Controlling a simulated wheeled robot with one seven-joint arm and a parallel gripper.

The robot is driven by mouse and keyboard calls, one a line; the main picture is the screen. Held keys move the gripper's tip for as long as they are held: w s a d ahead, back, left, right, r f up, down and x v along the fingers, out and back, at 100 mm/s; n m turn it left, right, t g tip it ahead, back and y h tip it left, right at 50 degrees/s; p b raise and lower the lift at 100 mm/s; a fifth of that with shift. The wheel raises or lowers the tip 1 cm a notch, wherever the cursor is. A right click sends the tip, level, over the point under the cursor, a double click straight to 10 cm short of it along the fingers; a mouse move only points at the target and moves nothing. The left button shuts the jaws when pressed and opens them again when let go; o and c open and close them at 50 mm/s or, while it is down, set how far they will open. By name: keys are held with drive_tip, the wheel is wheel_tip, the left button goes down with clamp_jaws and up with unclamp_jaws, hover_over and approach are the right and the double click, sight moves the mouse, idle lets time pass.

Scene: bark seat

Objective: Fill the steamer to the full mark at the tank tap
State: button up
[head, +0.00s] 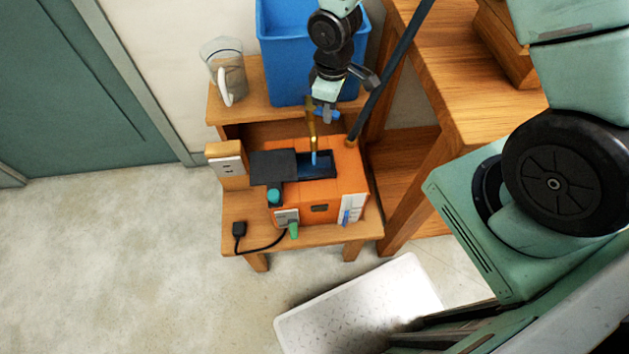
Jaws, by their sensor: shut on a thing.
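The steamer (325,190) is an orange box on the low wooden bench, its black lid (270,167) swung open to the left. Its dark tank opening lies under the brass tap spout (312,128), and a thin blue stream (314,158) shows below the spout. A white level gauge (352,209) on the right front has a short blue column in its lower part; its marks are too small to read. My gripper (325,108) is shut on the blue tap lever (329,114). The blue tank (282,55) stands behind, partly hidden by my arm.
A clear jug (226,70) stands on the upper shelf left of the tank. A dark hose (400,50) slopes down to the steamer's back right. A socket block (226,161) and an unplugged plug (239,230) sit at left. A pale mat (360,305) lies in front.

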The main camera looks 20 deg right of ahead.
drive_tip(key=m, duration=0.1)
drive_tip(key=a+m, duration=0.1)
drive_tip(key=m, duration=0.1)
drive_tip(key=shift+s+a+b, duration=0.2)
drive_tip(key=shift+s+b, duration=0.05)
drive_tip(key=shift+b, duration=0.1)
drive_tip(key=m, duration=0.1)
drive_tip(key=a+m, duration=0.1)
drive_tip(key=m, duration=0.1)
drive_tip(key=shift+m, duration=0.3)
drive_tip(key=m, duration=0.1)
drive_tip(key=a+m, duration=0.1)
drive_tip(key=m, duration=0.1)
drive_tip(key=shift+s+a+r+p, duration=0.1)
drive_tip(key=shift+a+p, duration=0.15)
drive_tip(key=shift+p, duration=0.15)
drive_tip(key=m, duration=0.2)
drive_tip(key=a+m, duration=0.1)
drive_tip(key=shift+s+m+p, duration=0.1)
drive_tip(key=shift+m+p, duration=0.3)
drive_tip(key=o, duration=0.8)
drive_tip(key=shift+s+a, duration=0.1)
drive_tip(key=shift+a, duration=0.05)
drive_tip(key=shift+o, duration=0.2)
wheel_tip(320, 180, up, 8)
drive_tip(key=p, duration=0.7)
